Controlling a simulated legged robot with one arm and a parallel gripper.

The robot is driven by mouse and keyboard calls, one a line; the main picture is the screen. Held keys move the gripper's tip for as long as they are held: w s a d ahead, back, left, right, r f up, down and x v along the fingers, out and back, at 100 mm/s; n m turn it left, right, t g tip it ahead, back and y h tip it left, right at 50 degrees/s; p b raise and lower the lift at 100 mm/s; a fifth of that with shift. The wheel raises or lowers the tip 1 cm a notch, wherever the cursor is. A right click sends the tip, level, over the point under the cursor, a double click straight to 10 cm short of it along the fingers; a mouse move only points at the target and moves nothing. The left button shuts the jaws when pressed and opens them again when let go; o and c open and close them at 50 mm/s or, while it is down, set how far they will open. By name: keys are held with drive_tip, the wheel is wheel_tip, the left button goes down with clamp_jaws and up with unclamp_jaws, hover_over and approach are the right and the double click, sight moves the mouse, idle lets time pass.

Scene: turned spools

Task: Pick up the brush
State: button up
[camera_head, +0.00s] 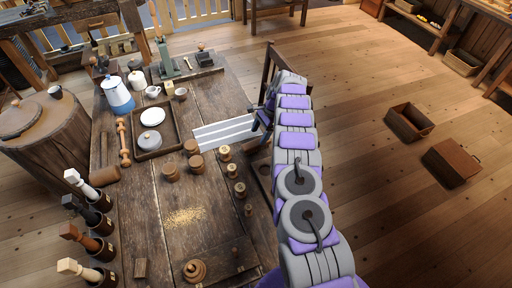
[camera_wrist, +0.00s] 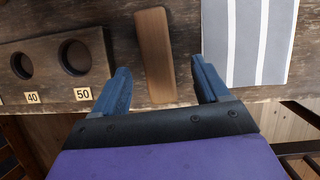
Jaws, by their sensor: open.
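A plain brown wooden piece, which looks like the back of the brush (camera_wrist: 155,50), lies on the worn table near its edge in the wrist view. No bristles show. My gripper (camera_wrist: 160,66) is open, with one blue finger on each side of this piece and a gap on both sides. Whether the fingers are down at its level I cannot tell. In the head view my gripper (camera_head: 262,118) is at the table's right edge by the striped cloth, and I cannot make out the brush there.
A grey-and-white striped cloth (camera_wrist: 247,40) lies right of the brush. A board with round holes (camera_wrist: 52,68), labelled 40 and 50, lies left. Several wooden spools (camera_head: 225,153) stand on the table (camera_head: 215,220).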

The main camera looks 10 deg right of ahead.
sight(257, 142)
drive_tip(key=shift+b+x, duration=0.8)
drive_tip(key=shift+x, duration=2.05)
drive_tip(key=shift+s+d, duration=0.15)
drive_tip(key=shift+f, duration=0.25)
drive_tip(key=c, duration=1.1)
wheel_tip(257, 142, up, 10)
drive_tip(key=shift+r+p, duration=0.25)
drive_tip(key=shift+p, duration=0.9)
